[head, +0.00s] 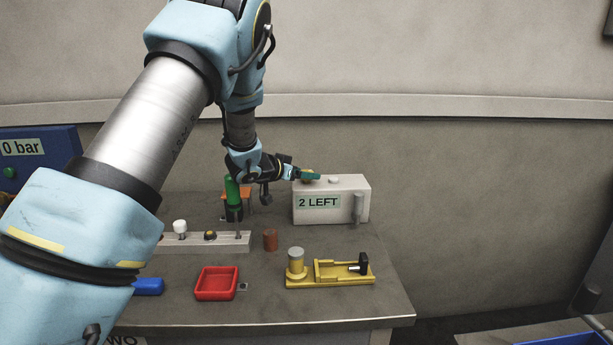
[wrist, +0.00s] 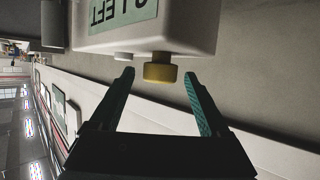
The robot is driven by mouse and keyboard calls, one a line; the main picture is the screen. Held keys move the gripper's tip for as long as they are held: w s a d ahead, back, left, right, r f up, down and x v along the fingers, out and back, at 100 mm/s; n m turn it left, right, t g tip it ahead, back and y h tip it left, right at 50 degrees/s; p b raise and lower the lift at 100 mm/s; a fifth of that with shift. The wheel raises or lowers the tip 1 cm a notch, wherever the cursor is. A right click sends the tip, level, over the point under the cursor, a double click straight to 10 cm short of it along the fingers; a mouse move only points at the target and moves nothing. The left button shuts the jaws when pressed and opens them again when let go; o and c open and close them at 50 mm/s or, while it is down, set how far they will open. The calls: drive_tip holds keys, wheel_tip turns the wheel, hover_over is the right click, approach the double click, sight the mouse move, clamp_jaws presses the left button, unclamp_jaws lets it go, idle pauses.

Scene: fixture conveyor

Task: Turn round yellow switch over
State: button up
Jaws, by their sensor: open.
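The round yellow switch (wrist: 160,73) sticks out from the top of a pale box (wrist: 190,30) labelled "2 LEFT". In the wrist view it stands between the tips of my gripper (wrist: 159,78), whose green-padded fingers are spread apart with a gap on each side. In the head view my gripper (head: 307,175) is at the upper left of the box (head: 345,193), and its fingers partly cover the switch. A small white button (head: 334,180) is beside the switch on the same face; it also shows in the wrist view (wrist: 123,56).
A grey handle (head: 358,208) is on the box's front right. A yellow fixture (head: 330,281), red tray (head: 198,290) and brown cylinder (head: 270,240) are on the table (head: 320,305).

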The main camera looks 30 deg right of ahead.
drive_tip(key=b+v, duration=0.2)
drive_tip(key=v, duration=0.7)
drive_tip(key=shift+f, duration=0.1)
